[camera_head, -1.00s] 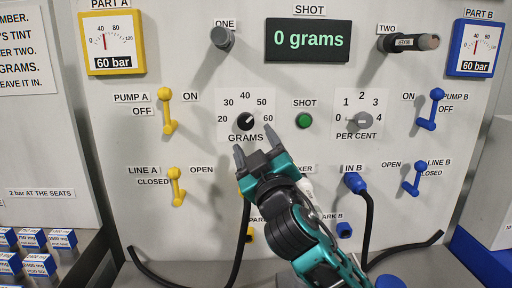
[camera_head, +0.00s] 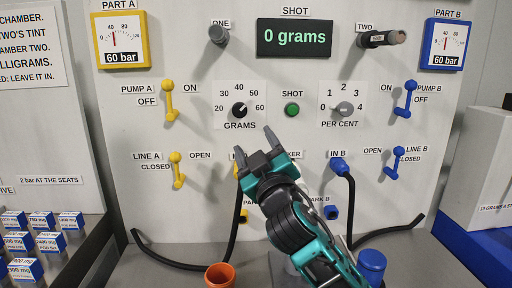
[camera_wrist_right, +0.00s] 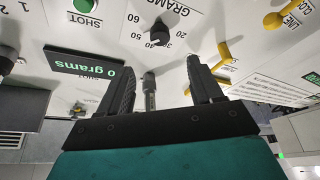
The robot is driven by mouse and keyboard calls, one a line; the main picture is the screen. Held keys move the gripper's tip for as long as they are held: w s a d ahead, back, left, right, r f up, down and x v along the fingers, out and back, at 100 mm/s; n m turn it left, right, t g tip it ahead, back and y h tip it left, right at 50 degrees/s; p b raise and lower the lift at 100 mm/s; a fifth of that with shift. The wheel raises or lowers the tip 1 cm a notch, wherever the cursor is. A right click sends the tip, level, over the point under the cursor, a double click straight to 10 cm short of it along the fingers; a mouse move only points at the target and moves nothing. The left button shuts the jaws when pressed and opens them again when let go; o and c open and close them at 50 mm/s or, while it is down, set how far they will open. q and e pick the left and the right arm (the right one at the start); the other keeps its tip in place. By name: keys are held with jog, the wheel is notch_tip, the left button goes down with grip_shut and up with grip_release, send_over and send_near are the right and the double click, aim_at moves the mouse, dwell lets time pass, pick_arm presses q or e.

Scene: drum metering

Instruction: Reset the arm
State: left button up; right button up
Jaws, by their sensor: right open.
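My right gripper (camera_head: 254,155) is open and empty in front of the panel, below the GRAMS dial (camera_head: 239,110) and the green SHOT button (camera_head: 292,109). Its two dark fingers (camera_wrist_right: 160,85) stand apart in the right wrist view, with the panel beyond them. My right arm comes in from the lower right and hides part of the panel between the IN A and IN B areas. My left gripper is not in view.
The panel carries yellow levers (camera_head: 168,101), blue levers (camera_head: 409,99), two gauges and a display (camera_head: 294,38) reading 0 grams. A black hose hangs from the blue IN B plug (camera_head: 339,167). An orange cup (camera_head: 220,275) and a blue object (camera_head: 371,263) stand below. Small boxes (camera_head: 49,242) sit at left.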

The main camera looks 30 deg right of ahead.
dwell(0.4)
jog(key=s+f+m+g, duration=0.1)
jog(key=s+f+g, duration=0.25)
jog(key=f, duration=0.45)
jog(key=s+a+f+m+g+y, duration=0.1)
jog(key=s+f+g, duration=0.25)
jog(key=f, duration=0.45)
jog(key=s+f+m+g, duration=0.1)
jog(key=s+f+g, duration=0.2)
jog(key=s+f, duration=0.35)
jog(key=s+a+f+g+y, duration=0.2)
jog(key=s+a+f+g, duration=0.15)
jog(key=s+f, duration=0.4)
jog(key=s+a+f+g+y, duration=0.2)
jog(key=s+f+g, duration=0.3)
jog(key=s, duration=0.5)
jog(key=w+a+f+t+y, duration=0.1)
jog(key=w+a+f+t, duration=0.1)
jog(key=w+f+t, duration=0.6)
jog(key=shift+w+a+f+n, duration=0.2)
jog(key=shift+w+a+n, duration=0.05)
jog(key=shift+n, duration=0.05)
